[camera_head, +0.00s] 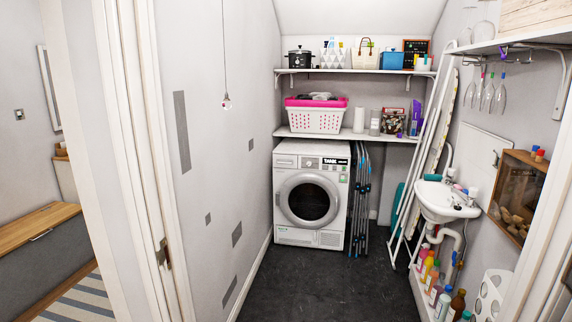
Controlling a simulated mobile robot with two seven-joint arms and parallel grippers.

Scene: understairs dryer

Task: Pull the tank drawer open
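A white dryer (284,230) stands against the back wall under the shelves, with a round dark door (308,201) that looks shut. The tank drawer (333,161) is at the top right of its front and bears a black label reading "TANK". The drawer looks flush with the front panel. Neither of my grippers is in view.
A doorway frame (165,200) is close on the left. The dark floor (315,285) up to the dryer is clear. Folded racks (360,200) stand right of the dryer. A sink (445,200) and several bottles (433,278) line the right wall.

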